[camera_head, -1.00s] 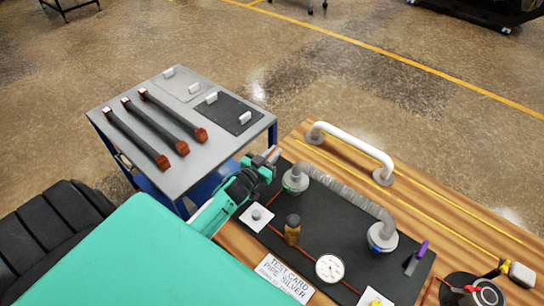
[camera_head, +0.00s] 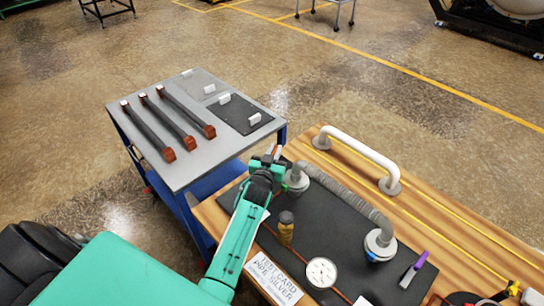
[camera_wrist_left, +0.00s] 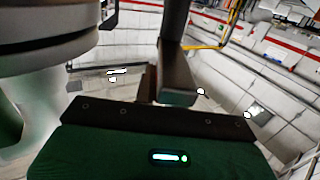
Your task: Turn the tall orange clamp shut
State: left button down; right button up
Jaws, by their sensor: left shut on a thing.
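The tall orange clamp (camera_head: 278,151) shows only as a small orange-red piece at the left gripper's tip, by the near-left end of the grey corrugated hose (camera_head: 345,203). My left gripper (camera_head: 268,162) is at the hose's left flange (camera_head: 297,181) and is shut on the clamp; its fingers and wrist hide most of it. In the left wrist view, a dark finger (camera_wrist_left: 174,65) stands close beside a large grey round body (camera_wrist_left: 45,45). The clamp is not clear there. My right gripper is not in view.
A white handle (camera_head: 360,150) rises from the wooden bench behind the hose. A brass fitting (camera_head: 286,228), a round gauge (camera_head: 321,272) and a purple-handled tool (camera_head: 414,270) are on the black mat. A grey cart (camera_head: 210,150) with dark bars stands at left.

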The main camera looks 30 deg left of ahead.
pick_arm(q)
jog(key=c, duration=1.8)
grip_release()
jog(key=shift+c, duration=0.2)
jog(key=o, duration=0.4)
jog(key=shift+s, duration=0.3)
jog(key=shift+s+d+b, duration=0.45)
jog(key=shift+s+b, duration=0.05)
jog(key=shift+s, duration=1.65)
jog(key=shift+s+d+b, duration=0.45)
jog(key=shift+s+b, duration=0.05)
jog(key=shift+s, duration=1.65)
jog(key=shift+s+d+b, duration=0.45)
jog(key=shift+s+b, duration=0.05)
jog(key=shift+s, duration=1.65)
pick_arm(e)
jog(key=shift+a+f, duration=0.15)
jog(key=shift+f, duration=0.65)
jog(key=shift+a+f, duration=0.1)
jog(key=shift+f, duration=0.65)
